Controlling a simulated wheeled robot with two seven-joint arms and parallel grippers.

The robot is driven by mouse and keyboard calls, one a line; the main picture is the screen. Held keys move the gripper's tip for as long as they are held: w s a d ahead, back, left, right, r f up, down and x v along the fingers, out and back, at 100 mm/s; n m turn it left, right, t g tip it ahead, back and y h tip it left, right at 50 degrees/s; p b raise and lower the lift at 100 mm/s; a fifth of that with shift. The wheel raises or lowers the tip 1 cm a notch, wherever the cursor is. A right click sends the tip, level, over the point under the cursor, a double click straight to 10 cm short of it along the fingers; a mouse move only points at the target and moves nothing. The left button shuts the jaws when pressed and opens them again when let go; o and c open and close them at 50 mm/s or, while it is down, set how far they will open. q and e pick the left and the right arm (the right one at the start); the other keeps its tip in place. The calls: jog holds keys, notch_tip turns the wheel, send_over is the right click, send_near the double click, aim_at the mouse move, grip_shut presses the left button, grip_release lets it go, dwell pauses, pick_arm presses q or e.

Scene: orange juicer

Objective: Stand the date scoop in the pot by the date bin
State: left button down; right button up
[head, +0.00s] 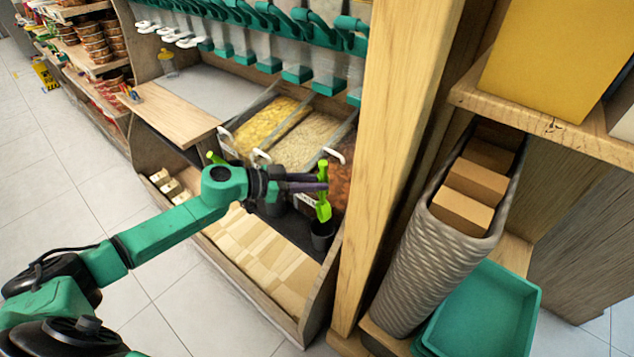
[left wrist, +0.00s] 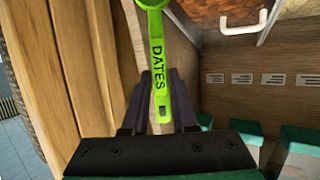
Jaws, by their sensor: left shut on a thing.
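The lime-green date scoop (head: 323,208) is upright in the head view, wide end down and handle up. In the left wrist view its handle (left wrist: 158,62) reads "DATES". My left gripper (head: 322,186) is shut on the handle. A dark pot (head: 322,236) stands on the black ledge just below the scoop. The scoop's lower end is close above the pot's mouth; I cannot tell whether it is inside the rim. The date bin (head: 339,188), with reddish-brown contents, is right behind the scoop, partly hidden by it. My right gripper is not in view.
Bins of yellow (head: 262,124) and beige (head: 305,140) food lie to the left of the date bin. A wooden post (head: 400,130) rises close right of the pot. A grey woven basket (head: 430,250) and green trays (head: 485,315) are farther right.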

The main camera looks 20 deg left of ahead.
aim_at(319, 212)
pick_arm(q)
jog(key=shift+f+b, duration=3.1)
jog(key=shift+f, duration=2.75)
jog(key=c, duration=0.6)
grip_release()
jog(key=shift+o, duration=0.2)
jog(key=o, duration=0.6)
jog(key=shift+c, duration=0.2)
